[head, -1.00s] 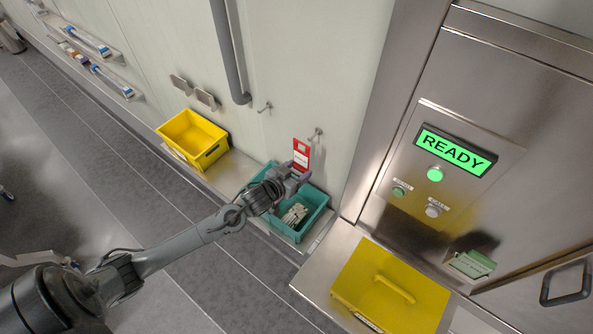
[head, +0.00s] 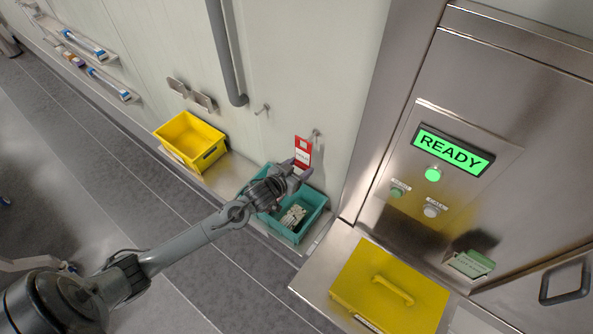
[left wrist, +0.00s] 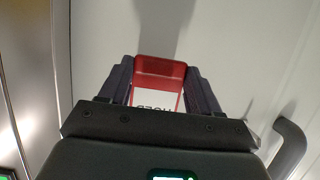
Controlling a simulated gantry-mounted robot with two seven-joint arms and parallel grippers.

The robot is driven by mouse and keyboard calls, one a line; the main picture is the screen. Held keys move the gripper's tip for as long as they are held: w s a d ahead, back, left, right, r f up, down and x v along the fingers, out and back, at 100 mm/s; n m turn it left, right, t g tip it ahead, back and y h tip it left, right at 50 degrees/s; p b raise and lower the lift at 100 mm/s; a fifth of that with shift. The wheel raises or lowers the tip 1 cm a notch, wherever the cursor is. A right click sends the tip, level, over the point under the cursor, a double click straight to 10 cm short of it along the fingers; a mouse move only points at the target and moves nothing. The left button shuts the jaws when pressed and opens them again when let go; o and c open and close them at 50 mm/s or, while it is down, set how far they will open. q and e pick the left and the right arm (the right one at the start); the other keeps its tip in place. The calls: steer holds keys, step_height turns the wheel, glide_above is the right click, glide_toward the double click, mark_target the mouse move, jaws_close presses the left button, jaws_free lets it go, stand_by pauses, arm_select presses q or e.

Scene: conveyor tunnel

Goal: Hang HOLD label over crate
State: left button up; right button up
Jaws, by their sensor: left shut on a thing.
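The HOLD label (head: 303,150) is a red and white tag, upright against the pale wall just below a small wall hook (head: 317,133). It also shows in the left wrist view (left wrist: 160,68) between the two dark fingers. My left gripper (head: 301,169) is shut on the lower part of the label. From these frames I cannot tell whether the label's top is on the hook. The teal crate (head: 312,216) stands on the ledge below the label and holds pale items. My right gripper is not in view.
A yellow crate (head: 190,139) stands left on the ledge. A second hook (head: 263,109) is bare, beside a grey pipe (head: 228,55). At right are a steel panel with a READY screen (head: 452,149) and a yellow lidded box (head: 390,290).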

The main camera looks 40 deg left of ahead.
mark_target(302, 163)
arm_select(q)
steer(key=shift+w, duration=0.85)
steer(key=shift+w+a+b, duration=0.15)
steer(key=shift+w+b, duration=0.35)
steer(key=shift+w, duration=0.4)
steer(key=shift+f+b, duration=0.45)
steer(key=shift+f, duration=0.4)
steer(key=o, duration=1.6)
steer(key=shift+c, duration=0.2)
